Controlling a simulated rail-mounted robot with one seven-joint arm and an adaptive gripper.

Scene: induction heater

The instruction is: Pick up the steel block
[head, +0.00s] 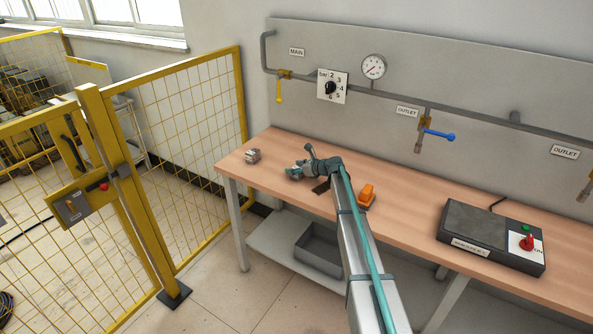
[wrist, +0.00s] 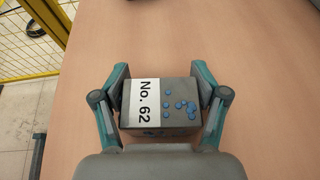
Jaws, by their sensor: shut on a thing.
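A grey block with a white "No. 62" label and several blue dots on top, the steel block (wrist: 183,125), sits between my gripper's fingers in the wrist view. My gripper (wrist: 160,92) is shut on it, with a finger against its left and right sides. In the head view my gripper (head: 293,173) is low over the left part of the workbench (head: 300,150). There the block is too small and covered to make out clearly. I cannot tell whether it touches the wooden top.
A small metallic item (head: 253,156) lies near the bench's left end. An orange object (head: 367,194) stands right of my arm, and a dark control box (head: 492,238) farther right. Pipes and valves line the back panel. A yellow fence (head: 190,110) stands left.

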